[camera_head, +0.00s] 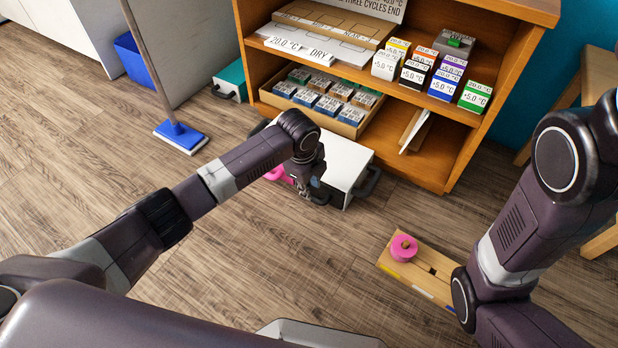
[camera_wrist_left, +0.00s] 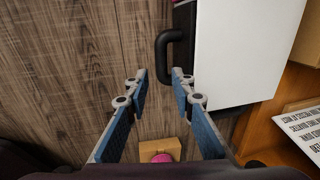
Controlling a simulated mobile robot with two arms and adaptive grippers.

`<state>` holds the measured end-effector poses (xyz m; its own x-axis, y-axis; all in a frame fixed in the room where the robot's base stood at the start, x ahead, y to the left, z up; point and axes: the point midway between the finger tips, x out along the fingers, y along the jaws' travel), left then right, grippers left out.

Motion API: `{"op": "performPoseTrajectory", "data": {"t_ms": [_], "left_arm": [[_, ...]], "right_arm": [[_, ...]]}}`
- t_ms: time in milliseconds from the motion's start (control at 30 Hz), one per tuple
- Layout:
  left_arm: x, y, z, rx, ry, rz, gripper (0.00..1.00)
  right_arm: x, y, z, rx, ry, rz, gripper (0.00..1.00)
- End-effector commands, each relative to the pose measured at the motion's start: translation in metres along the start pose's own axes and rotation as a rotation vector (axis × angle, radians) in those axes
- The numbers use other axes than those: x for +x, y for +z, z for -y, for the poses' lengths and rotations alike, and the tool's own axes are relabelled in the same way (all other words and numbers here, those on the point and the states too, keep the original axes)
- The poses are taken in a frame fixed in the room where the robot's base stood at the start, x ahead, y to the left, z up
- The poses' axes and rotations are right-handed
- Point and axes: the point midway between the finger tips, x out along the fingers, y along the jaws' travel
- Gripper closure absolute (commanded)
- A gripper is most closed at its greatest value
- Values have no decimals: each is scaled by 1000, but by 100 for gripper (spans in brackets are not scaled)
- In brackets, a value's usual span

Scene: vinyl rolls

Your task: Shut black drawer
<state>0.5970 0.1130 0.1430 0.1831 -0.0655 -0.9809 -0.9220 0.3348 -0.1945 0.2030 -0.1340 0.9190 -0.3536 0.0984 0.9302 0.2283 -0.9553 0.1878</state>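A low white-topped unit (camera_head: 342,163) stands on the floor in front of the shelf, with black handles at its sides. In the left wrist view its white top (camera_wrist_left: 235,50) and a black handle (camera_wrist_left: 174,52) show. I cannot clearly tell how far the black drawer is pulled out, as my left arm covers part of the unit. My left gripper (camera_wrist_left: 158,78) is open and empty, its fingertips close to the handle, which lies just beyond them. In the head view the gripper (camera_head: 316,190) is at the unit's front. My right gripper is out of view.
A wooden shelf (camera_head: 440,162) with boxes stands behind. A wooden board (camera_head: 410,270) with a pink roll (camera_head: 404,247) lies on the floor near my right arm. A blue mop (camera_head: 180,137) stands at the left.

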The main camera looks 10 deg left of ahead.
Motion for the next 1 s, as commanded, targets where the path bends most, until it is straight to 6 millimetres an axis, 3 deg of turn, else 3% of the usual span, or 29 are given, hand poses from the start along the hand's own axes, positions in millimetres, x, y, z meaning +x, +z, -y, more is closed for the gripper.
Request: {"op": "performPoseTrajectory", "data": {"t_ms": [100, 333, 1000], "left_arm": [[-24, 0, 1, 1, -3, 0, 77], [-49, 0, 0, -1, -1, -1, 77], [-53, 0, 0, 0, 0, 0, 77]], "right_arm": [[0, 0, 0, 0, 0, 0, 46], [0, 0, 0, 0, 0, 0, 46], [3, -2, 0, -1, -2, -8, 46]]}}
